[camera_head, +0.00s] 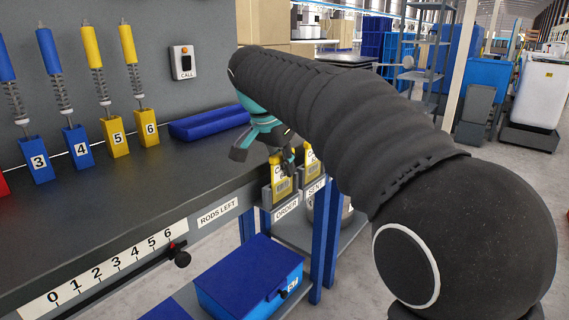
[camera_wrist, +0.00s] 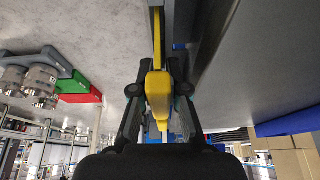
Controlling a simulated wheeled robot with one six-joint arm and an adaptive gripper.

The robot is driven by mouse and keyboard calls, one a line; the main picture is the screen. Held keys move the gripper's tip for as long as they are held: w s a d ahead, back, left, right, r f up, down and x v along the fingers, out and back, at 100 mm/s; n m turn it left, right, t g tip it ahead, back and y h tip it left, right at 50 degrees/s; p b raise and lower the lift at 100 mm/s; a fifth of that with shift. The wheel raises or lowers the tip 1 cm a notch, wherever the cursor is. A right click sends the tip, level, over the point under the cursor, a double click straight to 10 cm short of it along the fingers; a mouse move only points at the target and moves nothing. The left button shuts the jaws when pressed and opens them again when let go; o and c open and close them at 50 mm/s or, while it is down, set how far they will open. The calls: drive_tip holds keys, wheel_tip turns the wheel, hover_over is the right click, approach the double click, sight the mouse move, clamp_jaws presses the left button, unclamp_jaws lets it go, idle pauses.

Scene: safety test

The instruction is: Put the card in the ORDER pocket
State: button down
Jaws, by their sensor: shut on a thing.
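A yellow card (camera_head: 281,184) with dark print stands upright at the ORDER pocket (camera_head: 286,209) on the table's end. Its lower part appears to be within the pocket's grey frame. My gripper (camera_head: 284,158) is at the card's top edge and shut on it. In the wrist view the yellow card (camera_wrist: 158,92) shows between the two dark fingers of my gripper (camera_wrist: 160,82). A second yellow card (camera_head: 312,163) stands in the SENT pocket (camera_head: 315,189), just right of the ORDER pocket. My arm hides some of the area behind the pockets.
The dark workbench (camera_head: 130,205) fills the left, with numbered blue and yellow rod holders and a blue tray (camera_head: 209,121) on it. A slider scale (camera_head: 105,270) runs along its front edge. A blue box (camera_head: 249,275) sits below. A CALL button (camera_head: 183,62) is on the wall.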

drive_tip(key=c, duration=1.1)
unclamp_jaws()
drive_tip(key=w+d+r+p+v, duration=0.1)
drive_tip(key=p+v, duration=0.5)
drive_tip(key=v, duration=1.2)
drive_tip(key=shift+w+d+r+p, duration=0.2)
drive_tip(key=shift+w+r+p, duration=0.05)
drive_tip(key=shift+w+p, duration=0.2)
